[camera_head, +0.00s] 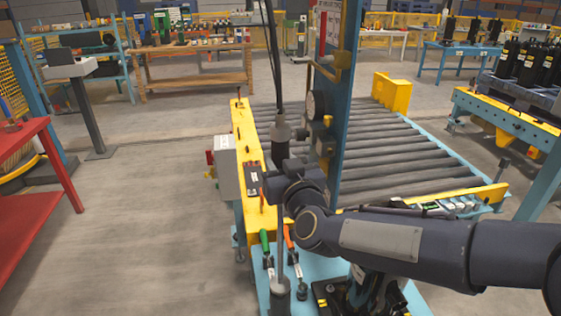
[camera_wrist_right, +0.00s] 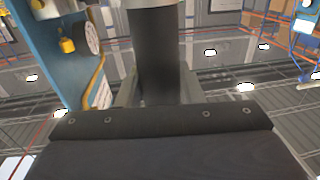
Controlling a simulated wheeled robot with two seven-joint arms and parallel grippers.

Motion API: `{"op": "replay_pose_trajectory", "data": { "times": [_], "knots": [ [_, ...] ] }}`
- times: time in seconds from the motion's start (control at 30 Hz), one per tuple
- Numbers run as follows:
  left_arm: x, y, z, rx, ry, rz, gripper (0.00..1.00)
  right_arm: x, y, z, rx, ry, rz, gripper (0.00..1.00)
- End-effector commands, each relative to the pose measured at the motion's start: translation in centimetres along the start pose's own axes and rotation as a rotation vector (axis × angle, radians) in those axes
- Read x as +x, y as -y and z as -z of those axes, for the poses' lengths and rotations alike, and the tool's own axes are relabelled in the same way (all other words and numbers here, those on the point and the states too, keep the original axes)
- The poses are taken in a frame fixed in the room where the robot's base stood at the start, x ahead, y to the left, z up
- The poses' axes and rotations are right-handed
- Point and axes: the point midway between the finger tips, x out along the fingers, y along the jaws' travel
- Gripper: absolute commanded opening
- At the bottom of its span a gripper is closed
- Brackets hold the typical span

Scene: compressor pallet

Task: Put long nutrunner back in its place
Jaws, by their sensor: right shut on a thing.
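The long nutrunner (camera_head: 281,135) hangs upright on dark cables at the near end of the roller conveyor, beside the blue post. Its thin shaft runs down to a dark lower end (camera_head: 280,290) over the light-blue platform. My right gripper (camera_head: 276,187) is around its upper body; the fingers are mostly hidden by my wrist in the head view. In the right wrist view the nutrunner's dark cylinder (camera_wrist_right: 158,60) stands between the two fingers (camera_wrist_right: 158,92), which are shut on it. I cannot tell whether its lower end touches anything. My left gripper is not in view.
A green-handled tool (camera_head: 265,242) and an orange-handled tool (camera_head: 289,240) stand close to the shaft on the light-blue platform (camera_head: 318,263). The blue post (camera_head: 350,110) with a gauge (camera_head: 314,105) is just right of the gripper. Open floor (camera_head: 150,210) lies to the left.

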Motion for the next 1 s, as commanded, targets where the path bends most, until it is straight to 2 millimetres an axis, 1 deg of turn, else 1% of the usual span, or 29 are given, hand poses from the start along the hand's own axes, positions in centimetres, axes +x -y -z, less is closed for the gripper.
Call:
{"op": "replay_pose_trajectory", "data": {
  "times": [0.03, 1.0],
  "knots": [
    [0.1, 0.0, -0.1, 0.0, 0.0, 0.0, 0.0, 0.0, 0.0, 0.3, 0.001, -0.01, -0.001, 0.0],
    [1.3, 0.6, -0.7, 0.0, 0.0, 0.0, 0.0, 0.0, 0.0, -1.3, 0.001, -0.01, -0.001, 0.0]
  ]
}}
